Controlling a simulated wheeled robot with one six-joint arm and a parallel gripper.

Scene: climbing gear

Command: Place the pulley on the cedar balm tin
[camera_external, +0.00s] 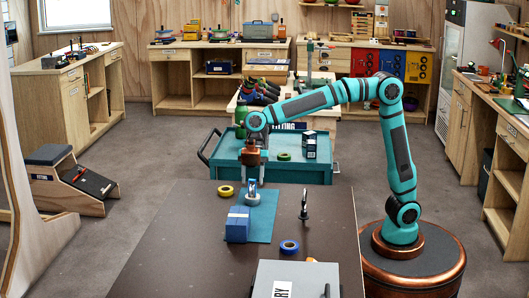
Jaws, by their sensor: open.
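A small blue and pale piece, which looks like the pulley (252,186), stands upright on a low round greyish tin (252,200), which looks like the cedar balm tin. The tin is on a blue mat (264,228) on the dark table. My gripper (253,180) points straight down over the pulley, its fingers open and around or just above the pulley's top. The view is too small to tell whether a finger touches it. Part of the pulley's upper end is hidden by the fingers.
A blue box (237,225) stands close in front of the tin. A yellow tape roll (226,191) lies left, a dark upright tool (304,204) right, and a blue tape roll (289,247) nearer. A grey case (318,272) is at the front. A teal cart (260,172) stands behind.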

